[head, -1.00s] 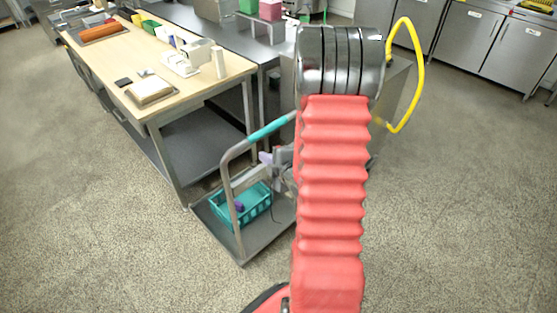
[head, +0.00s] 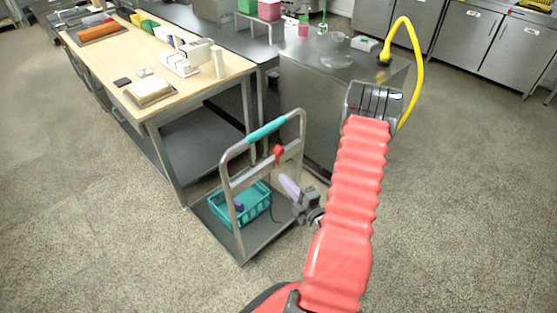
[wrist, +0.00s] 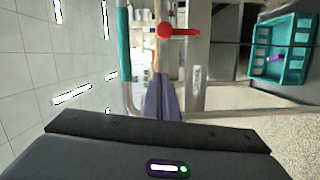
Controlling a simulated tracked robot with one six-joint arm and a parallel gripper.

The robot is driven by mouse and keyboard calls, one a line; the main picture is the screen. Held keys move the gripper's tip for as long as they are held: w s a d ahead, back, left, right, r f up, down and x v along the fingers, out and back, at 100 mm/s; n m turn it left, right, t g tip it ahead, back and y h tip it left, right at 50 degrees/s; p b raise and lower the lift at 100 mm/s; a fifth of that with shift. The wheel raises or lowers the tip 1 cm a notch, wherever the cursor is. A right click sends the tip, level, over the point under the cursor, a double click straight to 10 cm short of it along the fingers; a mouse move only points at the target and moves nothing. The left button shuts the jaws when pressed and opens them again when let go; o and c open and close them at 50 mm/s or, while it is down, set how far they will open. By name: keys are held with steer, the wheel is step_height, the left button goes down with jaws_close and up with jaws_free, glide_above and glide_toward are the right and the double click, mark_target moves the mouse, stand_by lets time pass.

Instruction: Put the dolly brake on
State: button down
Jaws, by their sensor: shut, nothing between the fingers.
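The dolly (head: 240,240) is a grey platform cart with an upright tubular handle frame and a teal grip (head: 267,131). A red brake lever (head: 278,153) with a rounded end is at the frame's crossbar. In the wrist view, which is turned sideways, the red lever (wrist: 178,31) lies beyond the fingertips and the teal grip (wrist: 123,60) is at left. My gripper (head: 286,184) has pale purple fingers, closed together and empty. It is just below the lever in the head view, apparently apart from it. The closed fingers (wrist: 160,85) also show in the wrist view.
A teal basket (head: 240,206) with a purple item sits on the dolly platform; it also shows in the wrist view (wrist: 285,50). A wood-topped table (head: 150,115) stands at left. A steel unit (head: 330,110) with a yellow hose (head: 419,60) stands behind. Floor at right is open.

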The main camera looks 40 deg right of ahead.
glide_above(278, 159)
steer(key=s+a, duration=0.4)
steer(key=shift+s+d+f, duration=0.1)
steer(key=shift+d+f, duration=0.05)
steer(key=shift+f, duration=0.35)
stand_by(0.5)
